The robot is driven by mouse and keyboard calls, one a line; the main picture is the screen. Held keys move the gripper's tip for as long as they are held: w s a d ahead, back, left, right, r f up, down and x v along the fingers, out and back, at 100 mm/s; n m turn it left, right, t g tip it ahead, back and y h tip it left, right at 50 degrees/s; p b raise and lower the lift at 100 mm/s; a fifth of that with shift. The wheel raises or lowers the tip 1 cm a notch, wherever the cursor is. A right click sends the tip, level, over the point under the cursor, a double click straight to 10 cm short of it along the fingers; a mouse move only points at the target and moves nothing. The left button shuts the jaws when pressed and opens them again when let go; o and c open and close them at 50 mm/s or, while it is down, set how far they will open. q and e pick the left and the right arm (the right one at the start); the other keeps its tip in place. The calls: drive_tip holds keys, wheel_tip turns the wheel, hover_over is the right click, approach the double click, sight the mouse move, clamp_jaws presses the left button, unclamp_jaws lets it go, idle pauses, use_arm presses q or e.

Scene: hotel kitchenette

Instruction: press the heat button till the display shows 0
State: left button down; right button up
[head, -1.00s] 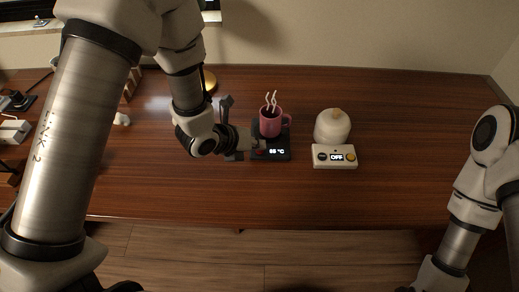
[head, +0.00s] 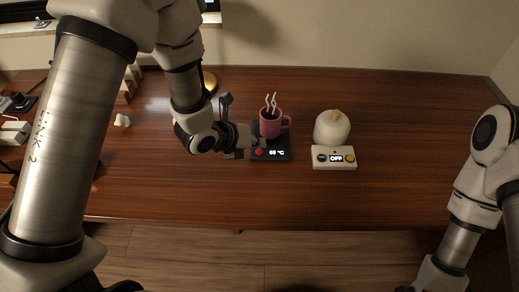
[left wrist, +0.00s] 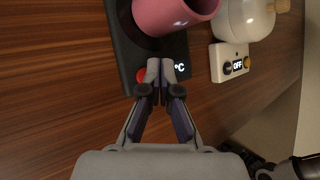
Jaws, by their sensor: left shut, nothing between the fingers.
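A black warmer (head: 283,156) stands on the desk, with a red button (head: 259,153) and a small lit display (head: 276,153) on its front. The display reads a two-digit number, seemingly in the sixties, and °C; I cannot read it surely. A pink mug (head: 270,123) with steam-like white curls stands on the warmer. My left gripper (head: 257,140) is shut and empty, over the warmer's left part. In the left wrist view, its fingertips (left wrist: 160,69) are just right of the red button (left wrist: 141,75) and hide the digits; °C shows. Whether they touch the warmer is unclear.
A cream device (head: 335,165) with an OFF display and two knobs stands right of the warmer, a rounded white thing (head: 332,128) behind it. My right arm is at the right edge, its gripper out of frame. The desk's front and right are clear.

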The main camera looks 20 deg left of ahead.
sight(257, 152)
use_arm(q)
drive_tip(key=shift+r+p, duration=1.7)
drive_tip(key=shift+r, duration=0.85)
